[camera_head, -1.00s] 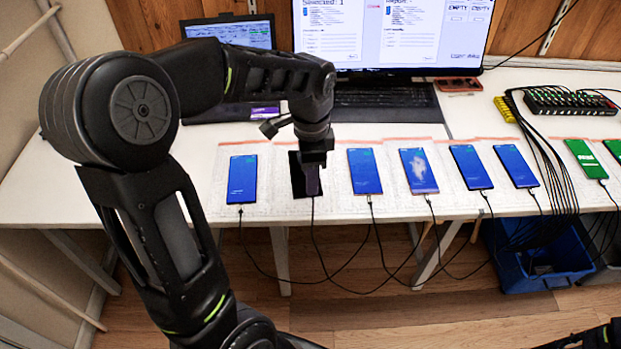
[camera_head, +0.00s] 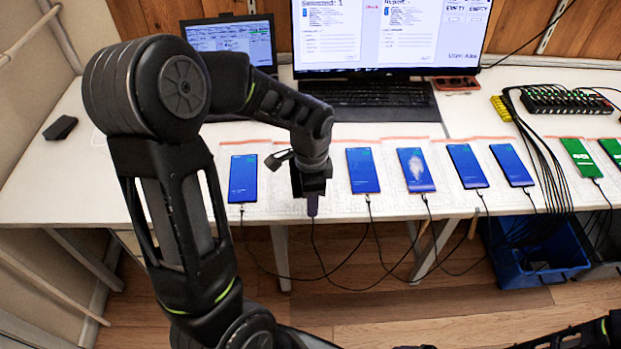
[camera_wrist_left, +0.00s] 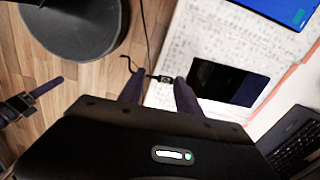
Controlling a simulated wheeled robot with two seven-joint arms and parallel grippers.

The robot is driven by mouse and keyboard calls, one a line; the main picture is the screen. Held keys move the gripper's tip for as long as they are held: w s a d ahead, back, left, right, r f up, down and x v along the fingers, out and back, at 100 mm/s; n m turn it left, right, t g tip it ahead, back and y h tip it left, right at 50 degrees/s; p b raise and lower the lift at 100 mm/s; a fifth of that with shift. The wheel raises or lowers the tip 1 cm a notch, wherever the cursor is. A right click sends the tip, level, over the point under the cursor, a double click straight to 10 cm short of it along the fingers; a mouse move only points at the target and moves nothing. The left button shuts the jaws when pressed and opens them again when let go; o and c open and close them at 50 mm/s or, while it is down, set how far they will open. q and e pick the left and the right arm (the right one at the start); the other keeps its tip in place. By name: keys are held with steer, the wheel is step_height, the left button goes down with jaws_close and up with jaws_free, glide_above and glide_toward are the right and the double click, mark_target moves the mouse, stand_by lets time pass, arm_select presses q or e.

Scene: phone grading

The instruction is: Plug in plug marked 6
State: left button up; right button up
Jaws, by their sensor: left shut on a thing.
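My left gripper (camera_head: 312,208) is at the table's front edge, at the near end of a dark-screened phone (camera_head: 296,180) mostly hidden by my arm. In the left wrist view the two fingers (camera_wrist_left: 158,92) are shut on a small black plug (camera_wrist_left: 163,78) with a cable. The plug is close to the phone's end (camera_wrist_left: 228,82), seemingly apart from it. No number can be read on the plug. My right gripper seems to show at the left of the wrist view (camera_wrist_left: 28,101), over the floor; its jaw state is unclear.
Blue-screened phones (camera_head: 243,178) (camera_head: 362,170) lie on either side, with cables hanging off the front edge. Green-screened phones (camera_head: 579,158) lie at right. A monitor, keyboard (camera_head: 370,98) and laptop stand behind. A blue bin (camera_head: 540,270) is below.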

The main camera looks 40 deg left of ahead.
arm_select(q)
steer(key=shift+s+d+f, duration=0.1)
steer(key=shift+s+f, duration=0.05)
steer(key=shift+f, duration=0.2)
steer(key=shift+w+a+f+b, duration=0.15)
steer(key=shift+w+f+b, duration=0.05)
steer(key=shift+f+b, duration=0.25)
steer(key=shift+w+a+f+b, duration=0.2)
steer(key=shift+f+b, duration=0.1)
steer(key=shift+f, duration=0.15)
steer(key=shift+w+a+f+b, duration=0.15)
steer(key=shift+f+b, duration=0.25)
steer(key=shift+f, duration=0.05)
steer(key=shift+w+a+f, duration=0.1)
steer(key=shift+w+a, duration=0.2)
steer(key=shift+w, duration=0.05)
stand_by(1.1)
